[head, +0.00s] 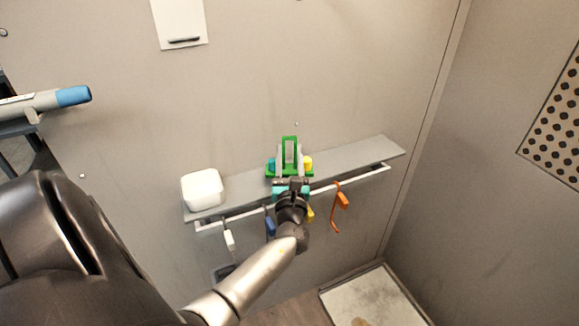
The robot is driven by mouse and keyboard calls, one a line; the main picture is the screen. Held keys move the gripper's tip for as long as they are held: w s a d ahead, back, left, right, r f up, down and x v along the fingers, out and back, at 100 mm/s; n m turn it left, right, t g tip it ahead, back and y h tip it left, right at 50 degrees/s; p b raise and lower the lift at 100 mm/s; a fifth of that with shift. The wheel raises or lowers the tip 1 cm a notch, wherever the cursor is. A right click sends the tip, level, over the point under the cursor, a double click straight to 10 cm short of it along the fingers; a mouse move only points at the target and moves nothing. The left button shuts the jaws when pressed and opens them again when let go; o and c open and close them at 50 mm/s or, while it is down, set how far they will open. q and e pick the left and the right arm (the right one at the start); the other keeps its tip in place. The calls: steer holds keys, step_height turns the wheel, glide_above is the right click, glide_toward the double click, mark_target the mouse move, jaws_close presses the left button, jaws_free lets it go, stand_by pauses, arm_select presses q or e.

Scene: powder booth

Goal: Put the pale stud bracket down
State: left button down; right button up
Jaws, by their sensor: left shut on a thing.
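My left gripper (291,170) reaches over the wall shelf (350,157) and is shut on a green bracket (290,141). The bracket has an upright frame and a wider green base, which shows at or just above the shelf. I cannot tell whether the base touches the shelf. My gripper hides part of the bracket. No pale bracket shows clearly in the grip. A small whitish piece (229,240) hangs from the rail at the left. My right gripper is not in view.
A white rounded box (203,188) stands on the shelf's left end. Teal (272,164) and yellow (308,163) bits show beside the bracket. Blue (270,227) and orange (341,203) pieces hang by the front rail (365,177). The shelf's right part is clear.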

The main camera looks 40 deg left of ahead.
arm_select(q)
step_height(320, 180, down, 3)
steer(key=shift+r+b, duration=0.1)
steer(key=shift+b, duration=0.35)
